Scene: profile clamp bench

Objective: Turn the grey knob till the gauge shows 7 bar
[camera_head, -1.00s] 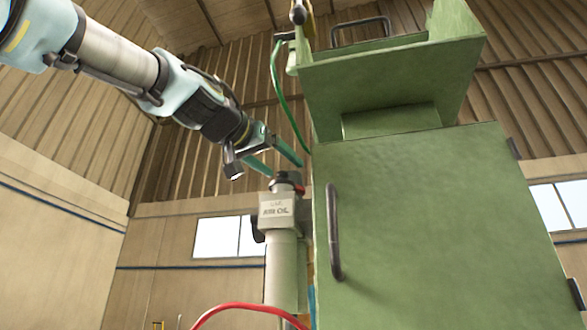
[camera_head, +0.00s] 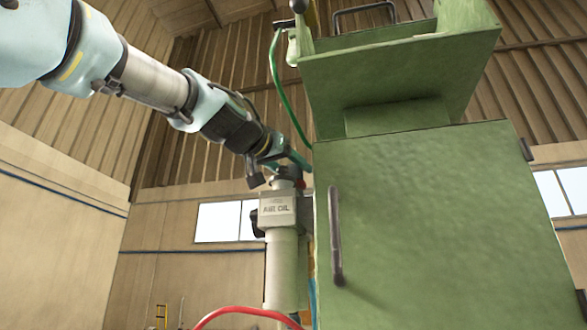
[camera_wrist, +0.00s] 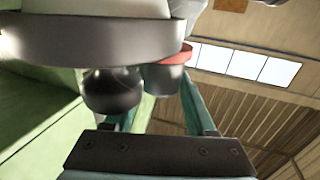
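The air unit (camera_head: 278,208), a pale block labelled "AIR OIL" on a pale cylinder, stands left of the green cabinet in the head view. The grey knob (camera_wrist: 165,78), with a red ring at its base, shows in the wrist view. In the head view my gripper's fingers partly hide the unit's top. My gripper (camera_wrist: 165,95) has its teal fingers apart, one on each side of the knob; I cannot tell whether they touch it. A dark round part (camera_head: 257,223) on the block's left may be the gauge; no dial face or reading is visible.
The green cabinet (camera_head: 430,220) with a dark handle (camera_head: 335,235) stands close on the right. A dark rounded part (camera_wrist: 112,92) sits beside the knob in the wrist view. A red hose (camera_head: 240,312) curves below and a green hose (camera_head: 283,95) hangs above.

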